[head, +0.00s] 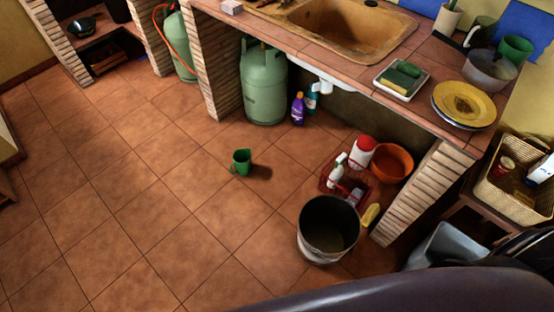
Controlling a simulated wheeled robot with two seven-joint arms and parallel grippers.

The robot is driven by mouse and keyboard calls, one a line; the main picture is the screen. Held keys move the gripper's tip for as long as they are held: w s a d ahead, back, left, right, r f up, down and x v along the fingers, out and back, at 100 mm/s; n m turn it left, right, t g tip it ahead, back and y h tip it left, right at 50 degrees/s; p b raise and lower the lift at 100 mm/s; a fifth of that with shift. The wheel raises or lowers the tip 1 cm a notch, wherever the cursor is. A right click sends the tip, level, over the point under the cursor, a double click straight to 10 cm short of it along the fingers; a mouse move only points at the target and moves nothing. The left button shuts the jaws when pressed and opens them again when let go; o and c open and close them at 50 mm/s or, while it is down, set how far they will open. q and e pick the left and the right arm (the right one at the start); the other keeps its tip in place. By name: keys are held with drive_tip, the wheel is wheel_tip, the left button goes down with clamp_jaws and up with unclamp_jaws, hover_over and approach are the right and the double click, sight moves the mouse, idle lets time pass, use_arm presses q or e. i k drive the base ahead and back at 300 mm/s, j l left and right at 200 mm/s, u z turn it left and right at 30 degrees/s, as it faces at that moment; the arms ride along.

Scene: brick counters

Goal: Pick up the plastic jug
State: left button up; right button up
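A small green plastic jug (241,162) stands upright on the tiled floor near the middle of the head view, with its shadow to the right. Nothing touches it and the floor around it is bare. Neither of my grippers shows in the head view. A dark, smooth curved shape runs along the bottom right edge, close to the camera.
A bucket (327,228), a red crate (332,165) with bottles and an orange bowl (393,162) stand right of the jug. A gas cylinder (264,85) and purple bottle (298,109) are behind, under the brick counter (300,50). Floor at left is clear.

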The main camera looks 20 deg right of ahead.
sight(241, 157)
drive_tip(key=i+j, duration=0.15)
drive_tip(key=i, duration=0.25)
drive_tip(key=i+j+z, duration=0.15)
drive_tip(key=i, duration=0.25)
